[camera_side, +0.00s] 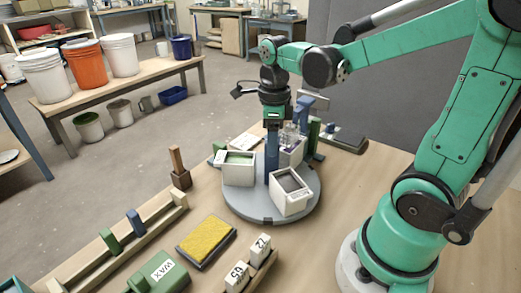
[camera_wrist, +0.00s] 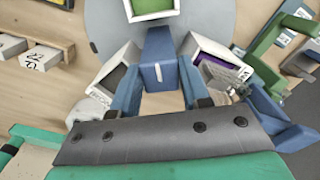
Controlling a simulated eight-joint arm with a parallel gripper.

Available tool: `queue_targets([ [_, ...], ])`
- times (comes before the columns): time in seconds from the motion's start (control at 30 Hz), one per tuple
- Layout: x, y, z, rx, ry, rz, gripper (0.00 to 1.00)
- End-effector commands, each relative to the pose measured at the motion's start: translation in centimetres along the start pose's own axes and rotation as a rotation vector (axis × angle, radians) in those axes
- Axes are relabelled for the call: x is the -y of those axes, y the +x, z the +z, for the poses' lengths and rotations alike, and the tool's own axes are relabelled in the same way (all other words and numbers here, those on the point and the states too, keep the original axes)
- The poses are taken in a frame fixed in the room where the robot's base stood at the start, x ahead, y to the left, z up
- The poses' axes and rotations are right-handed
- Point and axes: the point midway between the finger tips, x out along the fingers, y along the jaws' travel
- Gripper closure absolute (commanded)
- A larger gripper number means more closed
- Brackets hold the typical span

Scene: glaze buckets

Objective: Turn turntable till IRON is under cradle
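The grey round turntable (camera_side: 235,203) carries white buckets: one with green content (camera_side: 238,160), one with dark grey content (camera_side: 290,183), one with purple (camera_side: 292,157). A blue stand (camera_side: 306,104) behind the turntable may be the cradle; I cannot tell.
In front lie a yellow sponge in a dark tray (camera_side: 207,241), a green WAX block (camera_side: 158,273) and white numbered blocks (camera_side: 237,277). A brown block with an upright handle (camera_side: 180,177) stands left of the turntable. Bare wood is free to the turntable's front right.

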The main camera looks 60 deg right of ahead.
Motion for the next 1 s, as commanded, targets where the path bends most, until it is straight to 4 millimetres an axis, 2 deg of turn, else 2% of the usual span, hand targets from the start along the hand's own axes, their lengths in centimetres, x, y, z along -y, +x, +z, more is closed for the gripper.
queue_targets([
  [0.03, 0.00, -0.01, 0.00, 0.000, 0.000, 0.000, 0.76],
  [0.1, 0.00, -0.01, 0.00, 0.000, 0.000, 0.000, 0.96],
  [0.13, 0.00, -0.01, 0.00, 0.000, 0.000, 0.000, 1.00],
  [0.27, 0.00, -0.01, 0.00, 0.000, -0.006, 0.000, 1.00],
  [0.37, 0.00, -0.02, 0.00, 0.000, -0.087, 0.000, 1.00],
  [0.6, 0.00, -0.02, 0.00, 0.000, -0.519, 0.000, 1.00],
  [0.7, 0.00, -0.02, 0.00, 0.000, -0.643, 0.000, 1.00],
  [1.0, 0.00, -0.03, 0.01, 0.000, -0.701, 0.000, 1.00],
])
